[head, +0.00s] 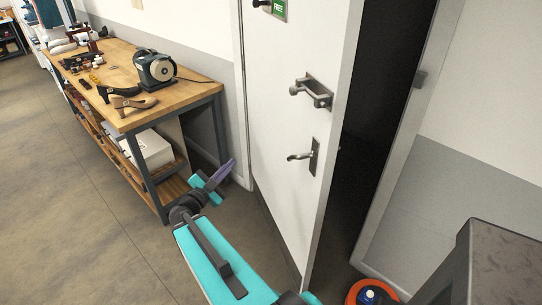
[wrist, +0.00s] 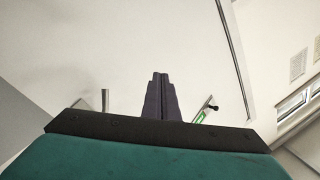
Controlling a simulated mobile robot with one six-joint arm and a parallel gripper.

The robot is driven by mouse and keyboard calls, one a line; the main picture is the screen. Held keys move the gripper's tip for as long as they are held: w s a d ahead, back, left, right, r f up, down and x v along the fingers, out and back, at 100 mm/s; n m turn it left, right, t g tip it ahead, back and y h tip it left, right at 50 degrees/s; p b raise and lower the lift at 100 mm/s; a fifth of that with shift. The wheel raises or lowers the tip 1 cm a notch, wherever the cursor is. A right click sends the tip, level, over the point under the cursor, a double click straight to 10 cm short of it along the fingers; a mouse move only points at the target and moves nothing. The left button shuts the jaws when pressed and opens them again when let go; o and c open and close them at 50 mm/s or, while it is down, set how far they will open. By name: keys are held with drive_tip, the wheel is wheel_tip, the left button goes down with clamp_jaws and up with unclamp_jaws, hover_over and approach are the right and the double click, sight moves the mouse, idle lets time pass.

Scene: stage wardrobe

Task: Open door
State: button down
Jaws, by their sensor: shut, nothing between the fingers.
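The white door (head: 285,120) stands partly open in the head view, with a dark gap between its right edge and the frame (head: 398,165). A lever handle (head: 301,156) sits on its face, below a bracket-like metal handle (head: 312,91). My gripper (head: 231,163) is shut and empty, low in front of the door's left side and left of the lever, close to the workbench leg. It appears apart from both handles; whether it touches the door is unclear. The wrist view shows the closed fingers (wrist: 160,82) pointing up against pale surfaces.
A wooden workbench (head: 190,91) with a grinder (head: 155,69), shoes and tools stands left of the door. A white box (head: 149,150) is on its lower shelf. A round orange object (head: 371,292) lies at the bottom right. The floor (head: 60,190) at left is clear.

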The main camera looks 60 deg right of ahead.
drive_tip(key=w+a+f+n+t+y, duration=0.4)
drive_tip(key=w+a+f+n+t, duration=0.25)
drive_tip(key=w, duration=0.25)
drive_tip(key=w+a+f+n+t+y, duration=0.4)
drive_tip(key=w+a+f+n+t, duration=0.15)
drive_tip(key=w+a, duration=0.25)
drive_tip(key=a+f+n+g+y+b, duration=0.1)
drive_tip(key=a+f+n+y, duration=0.7)
drive_tip(key=a+f, duration=0.85)
drive_tip(key=s+a+f+n+g+y, duration=0.3)
drive_tip(key=s+a+f+g+y, duration=0.3)
drive_tip(key=s+a+f, duration=0.7)
drive_tip(key=s+f+n+g+h+b, duration=0.1)
drive_tip(key=s+g, duration=0.9)
drive_tip(key=s, duration=1.4)
drive_tip(key=shift+f+n+g+h, duration=0.4)
drive_tip(key=shift+f+n+h, duration=0.05)
drive_tip(key=shift+n+h, duration=0.55)
